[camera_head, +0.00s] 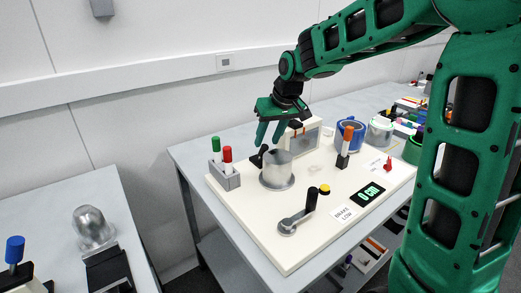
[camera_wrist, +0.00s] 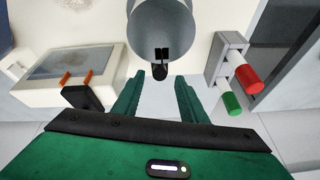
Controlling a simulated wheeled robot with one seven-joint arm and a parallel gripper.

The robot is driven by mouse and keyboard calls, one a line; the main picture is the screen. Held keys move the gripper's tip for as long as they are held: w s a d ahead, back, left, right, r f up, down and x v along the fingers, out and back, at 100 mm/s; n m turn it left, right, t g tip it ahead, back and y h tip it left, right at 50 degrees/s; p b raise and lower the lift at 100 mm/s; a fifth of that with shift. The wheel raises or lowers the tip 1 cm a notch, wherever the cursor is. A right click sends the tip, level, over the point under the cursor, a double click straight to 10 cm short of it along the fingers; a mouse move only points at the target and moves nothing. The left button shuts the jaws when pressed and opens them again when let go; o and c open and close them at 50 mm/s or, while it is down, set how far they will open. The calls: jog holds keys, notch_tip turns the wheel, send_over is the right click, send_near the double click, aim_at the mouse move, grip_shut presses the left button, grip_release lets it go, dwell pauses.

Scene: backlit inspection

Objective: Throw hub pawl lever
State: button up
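A grey metal cylindrical hub (camera_head: 277,169) stands on the white board (camera_head: 240,209); it also shows at the top of the wrist view (camera_wrist: 163,22). A small black lever (camera_wrist: 160,72) sticks out from the hub, and its dark knob shows beside the hub in the head view (camera_head: 257,158). My gripper (camera_head: 268,142) is above and behind the hub, pointing down. In the wrist view my gripper (camera_wrist: 157,82) is open, its two green fingers apart with the lever's end in line with the gap. Nothing is held. Whether a finger touches the lever, I cannot tell.
A grey holder (camera_head: 226,178) with green and red pegs stands left of the hub. A windowed box (camera_head: 304,139) with orange tabs stands behind it.

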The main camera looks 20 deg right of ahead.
aim_at(265, 146)
jog(key=shift+x, duration=2.65)
jog(key=shift+s, duration=0.1)
jog(key=shift+c, duration=0.6)
